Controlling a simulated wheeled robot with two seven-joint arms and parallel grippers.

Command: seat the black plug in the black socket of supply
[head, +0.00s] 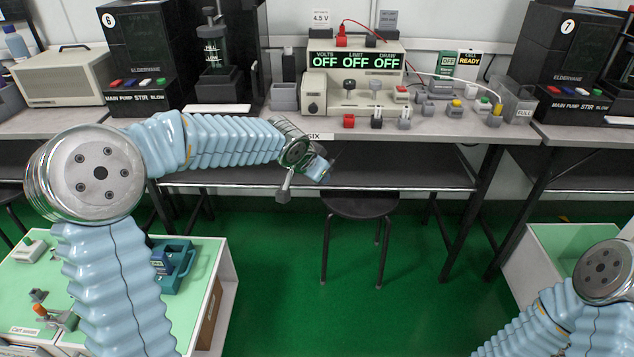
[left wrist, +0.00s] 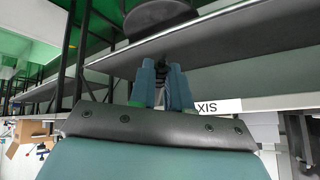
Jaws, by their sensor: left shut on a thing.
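The supply (head: 320,89) is a beige box on the bench, with three green OFF readings. A red plug with a red lead (head: 341,40) stands on its top left. A small black part (head: 371,41), perhaps the black socket, is to its right. My left gripper (head: 320,168) is in front of the bench edge, below and apart from the supply. In the left wrist view its blue fingers (left wrist: 163,88) are close together around a small dark ribbed thing (left wrist: 162,76). It looks like the black plug, but is mostly hidden. My right gripper is out of view.
Red (head: 349,120), black and grey blocks stand along the bench's front edge. Several grey parts and a clear FULL bin (head: 516,104) are to the right. A shelf (head: 400,178) runs under the bench, above a black stool (head: 360,204).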

